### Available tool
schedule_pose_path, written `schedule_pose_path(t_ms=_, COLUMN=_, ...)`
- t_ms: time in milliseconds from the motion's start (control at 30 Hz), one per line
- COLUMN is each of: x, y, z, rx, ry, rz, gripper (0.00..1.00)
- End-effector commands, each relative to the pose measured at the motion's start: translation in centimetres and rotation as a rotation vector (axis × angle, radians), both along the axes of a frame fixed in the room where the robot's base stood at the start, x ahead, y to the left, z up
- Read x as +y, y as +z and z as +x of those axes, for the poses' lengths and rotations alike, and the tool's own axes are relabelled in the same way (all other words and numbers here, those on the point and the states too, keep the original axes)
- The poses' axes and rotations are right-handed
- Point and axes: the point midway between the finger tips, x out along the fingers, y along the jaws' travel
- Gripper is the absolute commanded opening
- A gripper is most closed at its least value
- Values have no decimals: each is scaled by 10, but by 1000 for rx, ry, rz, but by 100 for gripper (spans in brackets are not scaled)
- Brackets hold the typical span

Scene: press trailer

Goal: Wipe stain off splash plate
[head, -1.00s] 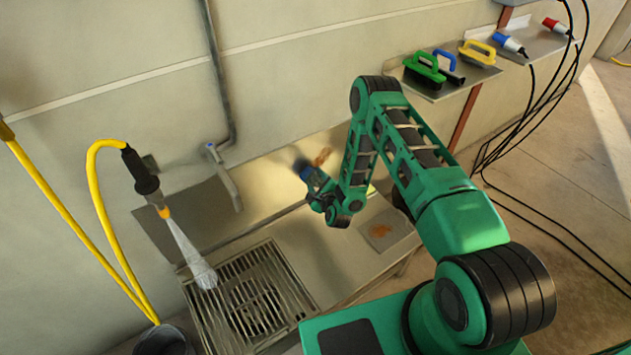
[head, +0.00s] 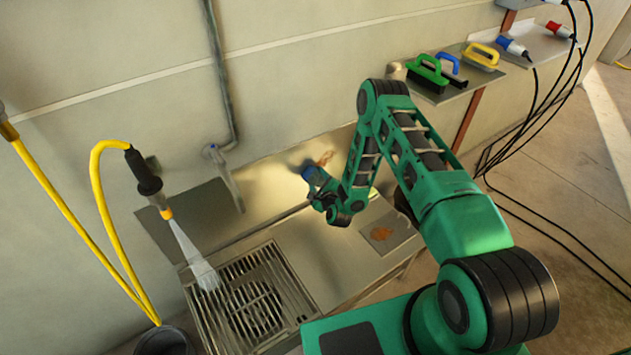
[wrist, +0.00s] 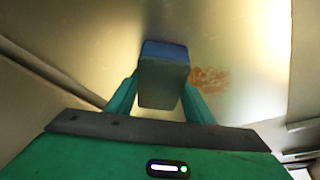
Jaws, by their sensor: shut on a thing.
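The splash plate (head: 265,192) is the shiny metal panel on the wall behind the sink counter. A brown-orange stain (head: 324,158) is on it, and it also shows in the wrist view (wrist: 209,79). My gripper (head: 316,182) is shut on a block-shaped sponge (wrist: 163,75), blue on its far part and grey on its near part. The sponge is at the plate, just left of the stain in both views. I cannot tell whether it touches the plate. Part of the plate is hidden behind my arm.
A square plate with an orange mark (head: 381,233) lies on the counter right of my gripper. The sink grate (head: 250,297), tap (head: 228,180) and running spray hose (head: 148,180) are left. A wall shelf (head: 440,97) holds brushes at upper right.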

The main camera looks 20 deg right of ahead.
Motion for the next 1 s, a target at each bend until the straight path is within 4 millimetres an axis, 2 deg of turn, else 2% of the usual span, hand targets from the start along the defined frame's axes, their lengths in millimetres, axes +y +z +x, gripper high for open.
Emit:
schedule_pose_path(t_ms=300, x=-23, y=1, z=8, rx=-2, ry=-1, rz=-1, gripper=30)
schedule_pose_path(t_ms=567, x=-31, y=0, z=10, rx=-2, ry=-1, rz=-1, gripper=30)
schedule_pose_path(t_ms=1000, x=-59, y=3, z=24, rx=-7, ry=-4, rz=-2, gripper=30)
